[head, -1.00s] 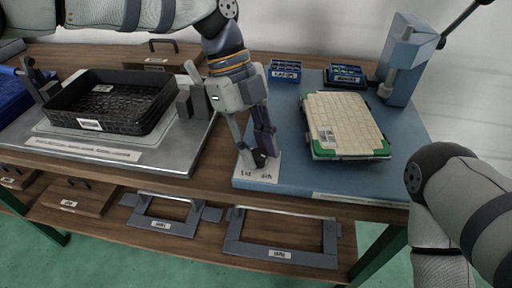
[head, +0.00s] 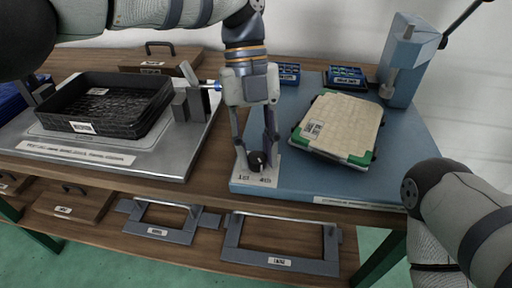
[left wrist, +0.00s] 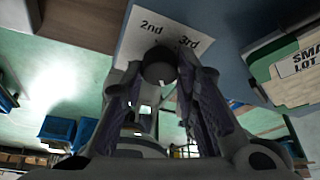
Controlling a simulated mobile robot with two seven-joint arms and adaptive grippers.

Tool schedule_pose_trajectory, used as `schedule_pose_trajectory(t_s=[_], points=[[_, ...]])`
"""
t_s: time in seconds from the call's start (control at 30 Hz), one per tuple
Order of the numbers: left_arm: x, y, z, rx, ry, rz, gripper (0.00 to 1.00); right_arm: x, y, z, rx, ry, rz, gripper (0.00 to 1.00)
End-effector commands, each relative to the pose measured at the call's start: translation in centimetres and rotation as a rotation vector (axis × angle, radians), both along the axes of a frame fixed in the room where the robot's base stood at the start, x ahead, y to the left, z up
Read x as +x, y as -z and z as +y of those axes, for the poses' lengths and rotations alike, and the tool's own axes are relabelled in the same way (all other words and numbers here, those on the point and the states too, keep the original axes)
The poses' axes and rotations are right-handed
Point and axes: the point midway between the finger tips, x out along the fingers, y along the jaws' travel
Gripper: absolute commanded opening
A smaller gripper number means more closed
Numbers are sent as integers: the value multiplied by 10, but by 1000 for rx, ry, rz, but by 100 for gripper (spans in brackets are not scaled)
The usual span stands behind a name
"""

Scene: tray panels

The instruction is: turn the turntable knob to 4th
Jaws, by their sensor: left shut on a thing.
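The turntable knob (head: 257,160) is a dark round knob on a white label plate (head: 268,180) at the front left corner of the blue base. The plate shows 1st and 4th in the head view, 2nd and 3rd in the left wrist view. My left gripper (head: 256,164) points down and is shut on the knob, which also shows between the fingers in the left wrist view (left wrist: 159,66). I cannot tell which mark the knob points to. The turntable's cream panel (head: 343,124) with green corners sits askew on the base. My right gripper is out of view.
A black tray (head: 108,128) stands on a metal plate to the left. Small blue bins (head: 286,74) and a blue lever press (head: 406,64) stand behind. Drawer handles (head: 165,221) show below the table edge. My right forearm is at the right.

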Motion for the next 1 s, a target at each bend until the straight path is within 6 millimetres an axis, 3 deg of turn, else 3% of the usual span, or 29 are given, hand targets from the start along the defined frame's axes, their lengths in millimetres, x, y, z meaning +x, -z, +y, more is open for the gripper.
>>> schedule_pose_trajectory(t_s=[0.33,0.37,0.43,0.77,1.0], points=[[0,2,1,3,5,1,0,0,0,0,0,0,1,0],[0,2,1,3,5,1,30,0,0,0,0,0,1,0],[0,2,1,3,5,1,46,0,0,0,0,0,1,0],[1,-2,0,1,3,-1,47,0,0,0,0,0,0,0],[19,-46,4,1,1,-4,47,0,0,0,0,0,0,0]])
